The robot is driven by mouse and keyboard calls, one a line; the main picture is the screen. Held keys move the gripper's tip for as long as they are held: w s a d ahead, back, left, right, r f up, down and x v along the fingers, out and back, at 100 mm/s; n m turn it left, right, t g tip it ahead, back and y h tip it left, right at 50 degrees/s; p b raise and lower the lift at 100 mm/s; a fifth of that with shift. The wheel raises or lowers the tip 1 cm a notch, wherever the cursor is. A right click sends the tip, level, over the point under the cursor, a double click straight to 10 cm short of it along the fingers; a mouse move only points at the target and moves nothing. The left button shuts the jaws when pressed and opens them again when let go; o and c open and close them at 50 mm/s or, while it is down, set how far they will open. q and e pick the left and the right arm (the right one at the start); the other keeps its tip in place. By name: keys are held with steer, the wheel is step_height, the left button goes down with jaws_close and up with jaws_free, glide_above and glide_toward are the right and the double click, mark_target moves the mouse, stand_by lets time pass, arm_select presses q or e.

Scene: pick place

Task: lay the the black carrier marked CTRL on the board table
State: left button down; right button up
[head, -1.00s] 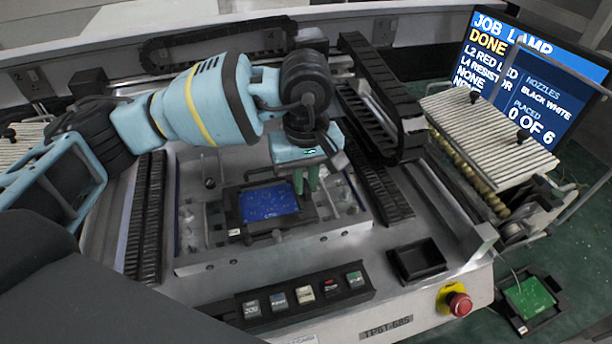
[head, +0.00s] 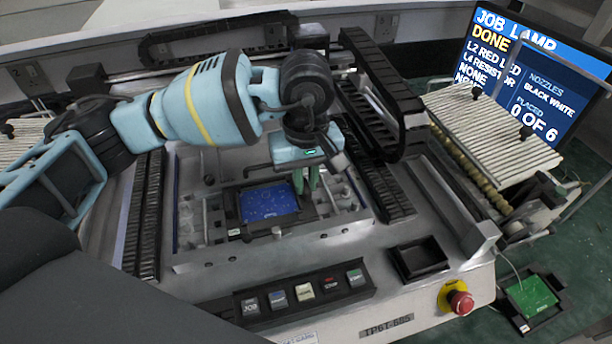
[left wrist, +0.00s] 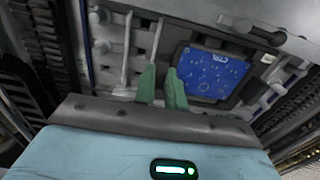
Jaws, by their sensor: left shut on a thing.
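The black carrier (head: 232,210) with a blue board in it lies flat at the middle of the machine, over the grey board table (head: 345,217). A small pale label shows on its front left corner, too small to read. My left gripper (head: 306,180) points down at the carrier's right side, its green fingers shut on the carrier's edge. In the left wrist view the fingers (left wrist: 162,88) are beside the blue board (left wrist: 212,75). I cannot tell whether the carrier touches the table or is slightly above it. My right gripper is not in view.
Black cable chains (head: 385,105) flank the table. An empty black tray (head: 420,258), a button row (head: 304,293) and a red stop button (head: 460,301) are at the front. Another carrier with a green board (head: 531,296) lies at lower right, below the machine.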

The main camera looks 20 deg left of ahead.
arm_select(q)
steer(key=c, duration=1.4)
jaws_free()
steer(key=c, duration=0.3)
steer(key=shift+r, duration=0.15)
steer(key=shift+c, duration=0.2)
